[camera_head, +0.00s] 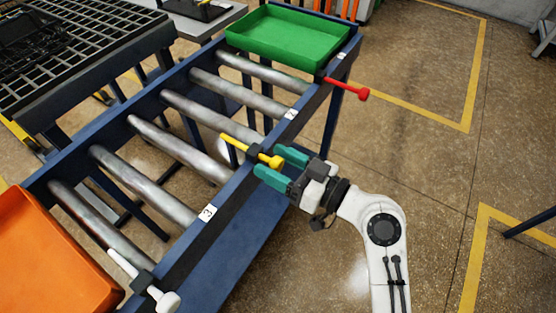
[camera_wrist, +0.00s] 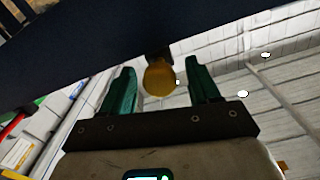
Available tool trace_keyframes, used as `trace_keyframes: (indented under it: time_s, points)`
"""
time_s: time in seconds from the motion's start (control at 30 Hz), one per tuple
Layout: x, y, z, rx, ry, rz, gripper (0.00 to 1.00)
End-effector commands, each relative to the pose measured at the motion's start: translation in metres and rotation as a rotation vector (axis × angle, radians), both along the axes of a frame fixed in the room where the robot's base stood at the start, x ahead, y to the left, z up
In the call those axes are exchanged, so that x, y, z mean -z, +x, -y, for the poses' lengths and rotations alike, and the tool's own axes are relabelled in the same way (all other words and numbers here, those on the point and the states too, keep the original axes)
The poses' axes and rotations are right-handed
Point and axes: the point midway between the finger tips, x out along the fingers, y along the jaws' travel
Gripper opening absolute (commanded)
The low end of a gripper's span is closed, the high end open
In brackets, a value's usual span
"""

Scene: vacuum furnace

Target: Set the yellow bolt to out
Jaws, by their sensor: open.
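The yellow bolt (camera_head: 250,150) lies across the blue side rail of the roller conveyor in the head view. Its long rod reaches inward over the rollers, and its round knob is at the outer side of the rail. My gripper (camera_head: 273,164) is open, with its two green fingers around the knob end. In the wrist view the yellow knob (camera_wrist: 160,78) shows between and just beyond the open fingertips (camera_wrist: 163,82). Whether a finger touches the knob, I cannot tell.
A red bolt (camera_head: 347,88) sticks outward farther along the rail, and a white bolt (camera_head: 143,279) sits nearer. A green tray (camera_head: 290,36) and an orange tray (camera_head: 45,260) stand at the conveyor's ends. The floor right of the rail (camera_head: 400,140) is open.

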Motion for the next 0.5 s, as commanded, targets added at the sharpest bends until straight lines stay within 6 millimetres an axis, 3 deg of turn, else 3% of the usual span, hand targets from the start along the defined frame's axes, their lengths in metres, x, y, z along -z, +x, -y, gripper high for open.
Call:
trace_keyframes:
  time_s: [0.2,0.5]
  points:
    - [0.0002,0.0000,-0.0001,0.000,0.000,0.000,0.60]
    - [0.0003,-0.0002,0.0001,0.000,0.000,0.000,0.31]
